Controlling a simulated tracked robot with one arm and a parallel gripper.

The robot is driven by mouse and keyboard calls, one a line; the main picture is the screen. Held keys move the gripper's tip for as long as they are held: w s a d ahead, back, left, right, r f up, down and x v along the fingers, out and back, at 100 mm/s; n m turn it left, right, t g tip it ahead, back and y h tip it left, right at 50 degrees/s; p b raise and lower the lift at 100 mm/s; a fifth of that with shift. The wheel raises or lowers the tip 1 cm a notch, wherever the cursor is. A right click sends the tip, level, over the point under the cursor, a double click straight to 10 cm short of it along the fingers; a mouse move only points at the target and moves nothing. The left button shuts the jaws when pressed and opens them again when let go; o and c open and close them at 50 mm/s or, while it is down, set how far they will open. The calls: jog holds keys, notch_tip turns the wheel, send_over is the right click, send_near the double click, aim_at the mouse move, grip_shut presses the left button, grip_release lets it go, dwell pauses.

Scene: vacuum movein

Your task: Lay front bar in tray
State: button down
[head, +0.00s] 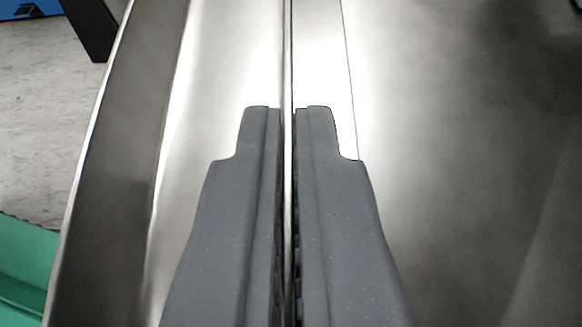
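My gripper (288,110) points up the picture, its two dark grey fingers nearly together. A thin, upright, shiny metal edge runs between them, which looks like the front bar (288,60). The fingers sit on either side of it. The bar runs from the bottom of the view out past the top, so its ends are hidden. A bright flat strip bounded by a dark line lies just right of this edge; I cannot tell if it is part of the bar. Below is the brushed metal tray (470,130). I cannot tell whether the bar touches it.
The tray's raised left side (125,130) slants up the left of the view. Beyond it is a pale, marbled floor (45,130). A green object (28,265) is at lower left. A dark post (92,28) and a blue object (25,8) are at upper left. The metal surface to the right is bare.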

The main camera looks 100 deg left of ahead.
jog(key=c, duration=1.7)
grip_release()
jog(key=p+v, duration=0.3)
jog(key=v, duration=0.9)
jog(key=shift+p, duration=0.3)
